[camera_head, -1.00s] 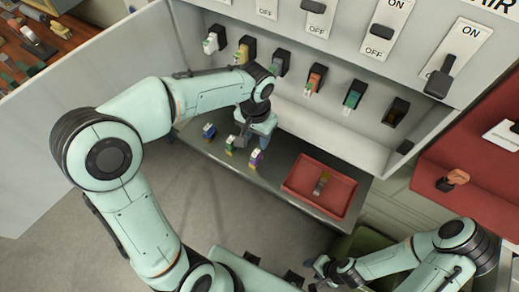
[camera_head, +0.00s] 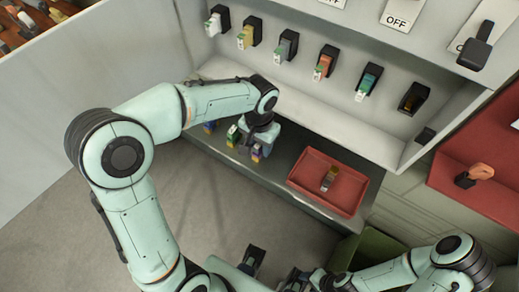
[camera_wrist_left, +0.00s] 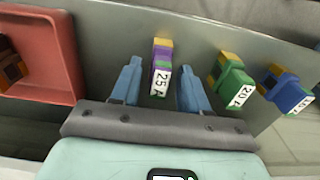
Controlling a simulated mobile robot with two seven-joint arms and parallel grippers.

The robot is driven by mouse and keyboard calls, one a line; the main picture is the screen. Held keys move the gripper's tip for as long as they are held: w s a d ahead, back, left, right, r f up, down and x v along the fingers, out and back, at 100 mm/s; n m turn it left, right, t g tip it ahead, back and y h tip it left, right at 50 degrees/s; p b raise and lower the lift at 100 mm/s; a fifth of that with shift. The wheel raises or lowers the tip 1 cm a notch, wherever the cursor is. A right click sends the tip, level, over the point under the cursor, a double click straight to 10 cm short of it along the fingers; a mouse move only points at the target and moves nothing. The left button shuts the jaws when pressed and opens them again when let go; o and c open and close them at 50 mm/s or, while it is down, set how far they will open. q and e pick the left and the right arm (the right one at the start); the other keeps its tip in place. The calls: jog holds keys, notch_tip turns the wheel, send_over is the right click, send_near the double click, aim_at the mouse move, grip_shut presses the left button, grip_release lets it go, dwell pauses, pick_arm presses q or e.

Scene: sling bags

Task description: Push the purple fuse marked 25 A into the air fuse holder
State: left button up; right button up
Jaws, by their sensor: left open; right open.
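The purple fuse marked 25 A (camera_wrist_left: 161,66), with a yellow end, stands between the spread blue fingers of my left gripper (camera_wrist_left: 157,88) in the left wrist view. A gap shows on both sides of it. In the head view my left gripper (camera_head: 259,148) is over the bench shelf, and the purple fuse (camera_head: 256,154) shows just below it. The rightmost fuse holder (camera_head: 414,98) on the panel is dark, with no coloured fuse body like its neighbours; its air label is out of view. My right gripper (camera_head: 298,280) is open at the bottom, away from the fuses.
A green fuse marked 20 A (camera_wrist_left: 234,82) and a blue fuse (camera_wrist_left: 288,92) stand beside the purple one. A red tray (camera_head: 300,190) holds a brown fuse (camera_head: 329,178). Several other holders line the panel, including one with a teal fuse (camera_head: 368,82).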

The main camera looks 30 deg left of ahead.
pick_arm(q)
grip_shut()
jog(key=shift+r+p, duration=2.1)
jog(key=shift+r, duration=1)
pick_arm(e)
jog(key=r, duration=0.1)
jog(key=w+r, duration=0.1)
jog(key=r, duration=0.1)
jog(key=w+r, duration=0.1)
jog(key=shift+w+r, duration=0.2)
jog(key=shift+r, duration=0.15)
jog(key=shift+s, duration=0.1)
